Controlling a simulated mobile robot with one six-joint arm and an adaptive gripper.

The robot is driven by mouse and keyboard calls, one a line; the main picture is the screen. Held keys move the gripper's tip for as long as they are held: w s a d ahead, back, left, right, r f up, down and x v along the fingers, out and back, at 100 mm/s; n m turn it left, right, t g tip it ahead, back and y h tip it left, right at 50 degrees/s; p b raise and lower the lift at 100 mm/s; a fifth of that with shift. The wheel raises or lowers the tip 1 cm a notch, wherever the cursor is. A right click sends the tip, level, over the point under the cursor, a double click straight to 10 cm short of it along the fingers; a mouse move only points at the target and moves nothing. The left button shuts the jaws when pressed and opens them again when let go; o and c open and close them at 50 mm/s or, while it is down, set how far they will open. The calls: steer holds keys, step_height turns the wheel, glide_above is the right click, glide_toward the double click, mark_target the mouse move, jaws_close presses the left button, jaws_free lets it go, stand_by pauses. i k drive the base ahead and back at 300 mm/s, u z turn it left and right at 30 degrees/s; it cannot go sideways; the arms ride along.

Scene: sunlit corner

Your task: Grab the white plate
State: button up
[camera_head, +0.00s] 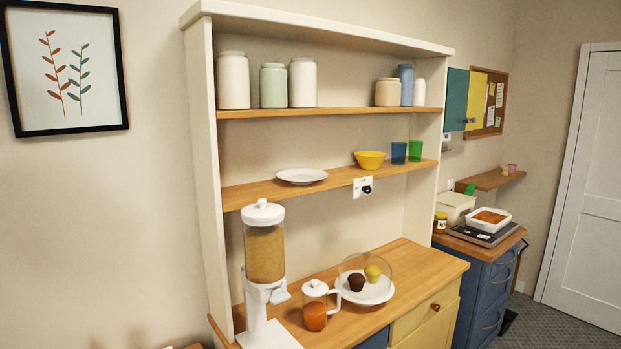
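A white plate (301,176) lies flat and looks empty on the middle wooden shelf (236,196) of the hutch, toward the shelf's left part. Another white plate (366,295) stands on the counter below, with a dark muffin (356,282) and a yellow one (373,273) on it and a clear dome around them. My gripper is not in view.
A yellow bowl (370,160), a blue cup (398,152) and a green cup (415,150) stand right of the shelf plate. A cereal dispenser (264,245) rises from the counter below it, beside a glass jug (315,308). Several jars line the upper shelf.

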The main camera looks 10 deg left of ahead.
mark_target(294, 176)
steer(key=z, duration=0.05)
steer(key=i, duration=0.95)
steer(key=u, duration=0.45)
